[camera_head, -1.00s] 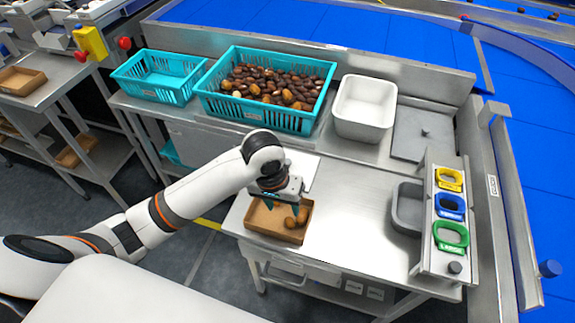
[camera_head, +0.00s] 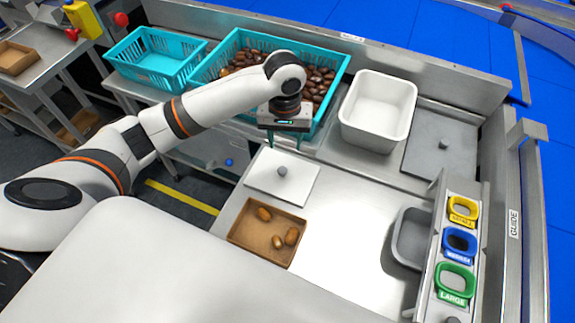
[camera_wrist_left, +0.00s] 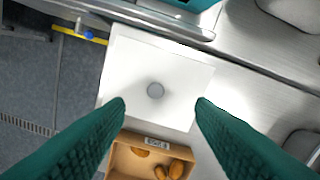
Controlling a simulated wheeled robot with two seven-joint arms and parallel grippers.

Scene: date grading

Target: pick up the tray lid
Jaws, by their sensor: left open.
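My left gripper (camera_head: 284,142) is open and empty, above the table near the lid's far edge in the head view. The tray is uncovered and holds three brown dates (camera_head: 277,241). A grey plate with a knob (camera_head: 438,160) lies at the right. My right gripper is out of view.
A teal crate of dates (camera_head: 205,85) stands behind my gripper, with an empty teal crate (camera_head: 150,65) to its left. A white bin (camera_head: 375,120) stands back right. A sizing stand with coloured rings (camera_head: 432,262) and a grey bin (camera_head: 402,240) flank clear table.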

